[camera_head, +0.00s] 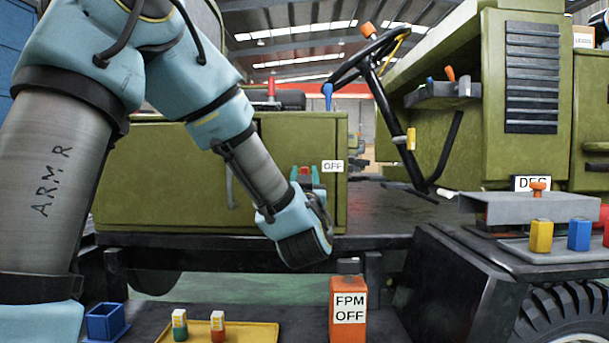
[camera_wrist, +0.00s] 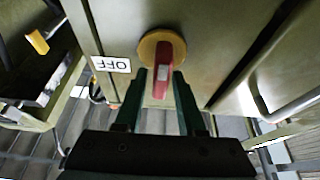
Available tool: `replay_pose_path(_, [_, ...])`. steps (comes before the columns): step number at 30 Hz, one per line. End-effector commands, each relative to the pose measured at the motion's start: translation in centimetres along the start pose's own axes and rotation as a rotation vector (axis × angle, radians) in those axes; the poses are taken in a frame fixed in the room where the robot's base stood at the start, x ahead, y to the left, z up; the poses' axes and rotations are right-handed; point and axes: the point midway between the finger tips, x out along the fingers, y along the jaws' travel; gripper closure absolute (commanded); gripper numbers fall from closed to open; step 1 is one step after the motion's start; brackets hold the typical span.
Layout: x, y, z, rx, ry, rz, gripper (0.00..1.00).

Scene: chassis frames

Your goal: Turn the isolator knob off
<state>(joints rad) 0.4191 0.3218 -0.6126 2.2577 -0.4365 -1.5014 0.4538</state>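The isolator knob (camera_wrist: 161,80) is a red handle on a round yellow base (camera_wrist: 150,45), on the olive green panel in the wrist view. Its handle points down toward my gripper in that picture. My gripper (camera_wrist: 162,75) has two green fingers, one on each side of the red handle, with a narrow gap showing on both sides. It is open around the handle. A white OFF label (camera_wrist: 111,64) sits beside the knob, upside down in this view. In the head view my gripper (camera_head: 305,176) is at the olive box next to the OFF label (camera_head: 332,166), and the knob is mostly hidden.
A steering wheel (camera_head: 370,60) and its column stand right of the box. An orange FPM OFF block (camera_head: 348,310) and a yellow tray (camera_head: 255,333) are below. A grey shelf (camera_head: 530,207) with coloured knobs is at right. A pale handle bar (camera_wrist: 285,108) is near the knob.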

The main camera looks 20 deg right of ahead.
Motion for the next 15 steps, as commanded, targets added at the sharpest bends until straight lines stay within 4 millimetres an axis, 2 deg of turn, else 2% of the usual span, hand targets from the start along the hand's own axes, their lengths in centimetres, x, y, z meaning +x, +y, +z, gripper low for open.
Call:
replay_pose_path(2, [-0.01,-0.01,0.00,0.000,0.000,0.000,0.71])
replay_pose_path(9, [-0.02,-0.01,0.00,0.000,0.000,0.000,0.98])
replay_pose_path(15, [-0.02,-0.02,0.00,0.000,0.000,0.000,1.00])
